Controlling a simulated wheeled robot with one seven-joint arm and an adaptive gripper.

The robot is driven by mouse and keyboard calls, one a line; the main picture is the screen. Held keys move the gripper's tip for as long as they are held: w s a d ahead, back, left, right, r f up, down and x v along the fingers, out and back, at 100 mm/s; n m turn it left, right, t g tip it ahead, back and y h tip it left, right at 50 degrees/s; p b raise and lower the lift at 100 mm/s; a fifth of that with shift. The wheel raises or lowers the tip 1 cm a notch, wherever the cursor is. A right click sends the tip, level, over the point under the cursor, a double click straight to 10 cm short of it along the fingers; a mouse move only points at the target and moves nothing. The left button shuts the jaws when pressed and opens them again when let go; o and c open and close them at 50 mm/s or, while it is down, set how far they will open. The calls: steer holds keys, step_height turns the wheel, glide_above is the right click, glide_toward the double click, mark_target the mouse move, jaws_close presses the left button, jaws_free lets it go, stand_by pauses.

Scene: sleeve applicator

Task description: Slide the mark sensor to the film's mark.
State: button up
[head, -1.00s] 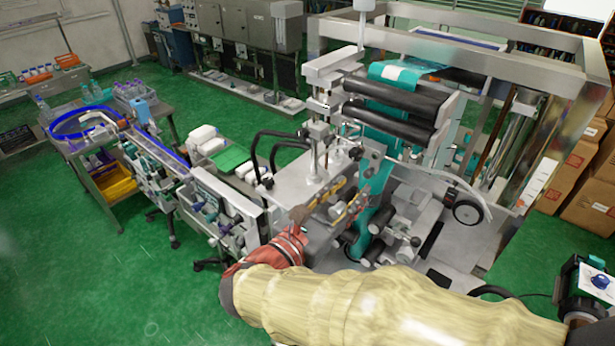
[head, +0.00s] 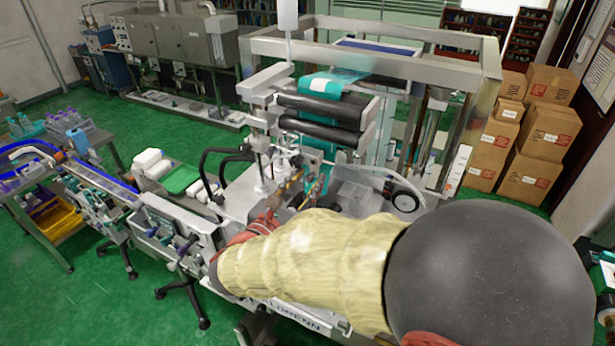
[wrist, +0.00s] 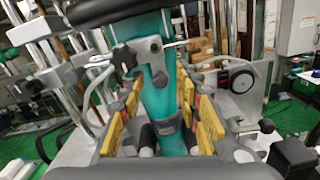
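The teal film (wrist: 160,100) runs down the middle of the wrist view; in the head view its upper part (head: 322,86) passes over dark rollers. A grey bracket with dark knobs (wrist: 140,50) crosses in front of the film. In the head view my gripper (head: 291,186) is small and partly hidden at the machine front.
The machine's metal frame (head: 400,62) and black rollers (head: 318,133) stand close above and behind. A metal post (wrist: 45,65) rises at left in the wrist view. A conveyor (head: 110,190) extends left. Cardboard boxes (head: 540,130) stand at right. Green floor is open at lower left.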

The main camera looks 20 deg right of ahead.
steer(key=shift+w+d, duration=0.4)
steer(key=shift+w, duration=0.05)
steer(key=c, duration=0.3)
jaws_close()
stand_by(0.5)
